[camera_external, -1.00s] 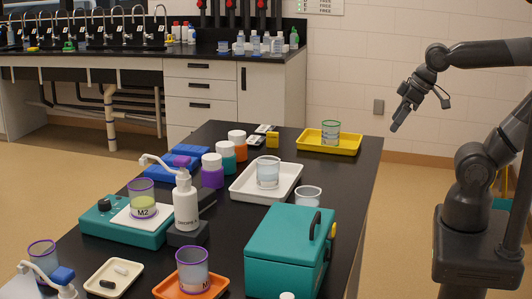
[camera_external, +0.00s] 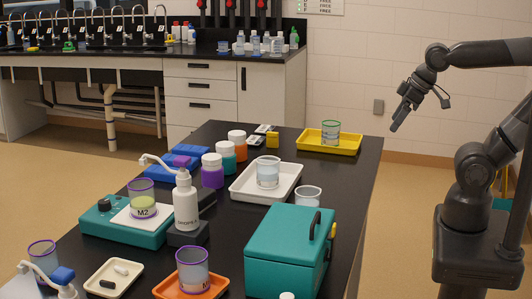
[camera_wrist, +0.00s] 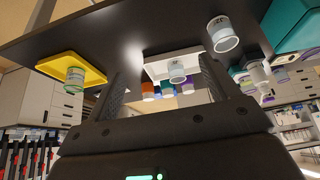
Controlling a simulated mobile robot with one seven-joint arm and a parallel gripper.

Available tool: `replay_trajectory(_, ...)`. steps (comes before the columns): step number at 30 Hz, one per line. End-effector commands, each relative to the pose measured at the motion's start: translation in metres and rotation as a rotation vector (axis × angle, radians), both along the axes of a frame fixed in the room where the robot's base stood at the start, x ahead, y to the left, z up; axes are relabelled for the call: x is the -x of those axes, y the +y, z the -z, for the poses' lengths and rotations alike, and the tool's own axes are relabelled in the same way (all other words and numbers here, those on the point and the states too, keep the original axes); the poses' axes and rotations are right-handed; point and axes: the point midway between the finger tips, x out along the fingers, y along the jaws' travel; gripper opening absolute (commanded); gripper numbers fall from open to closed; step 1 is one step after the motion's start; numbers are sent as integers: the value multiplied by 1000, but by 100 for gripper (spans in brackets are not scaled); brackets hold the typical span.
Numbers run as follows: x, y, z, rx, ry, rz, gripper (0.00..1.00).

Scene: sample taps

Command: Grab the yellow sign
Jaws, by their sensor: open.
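A small yellow block-like piece (camera_external: 272,139), which may be the yellow sign, stands on the black table. It is just right of two small white-and-black devices; its face is too small to read. I cannot pick it out surely in the wrist view. My gripper (camera_external: 412,110) is in the air beyond the table's right edge, well to the right of the yellow piece and apart from everything. In the wrist view my gripper (camera_wrist: 162,72) has its two fingers wide apart, with nothing held between them.
A yellow tray (camera_external: 312,149) with a green-rimmed beaker (camera_external: 331,133) lies at the table's far right. The table's right strip (camera_external: 355,190) is clear.

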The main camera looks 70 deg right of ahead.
Motion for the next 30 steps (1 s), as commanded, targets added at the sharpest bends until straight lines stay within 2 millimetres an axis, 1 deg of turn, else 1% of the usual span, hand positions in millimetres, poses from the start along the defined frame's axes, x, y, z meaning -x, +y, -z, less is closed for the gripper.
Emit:
replay_trajectory(8,0,0,0,0,0,0,80)
replay_trajectory(23,0,0,0,0,0,0,40)
replay_trajectory(30,-1,0,-1,0,0,0,40)
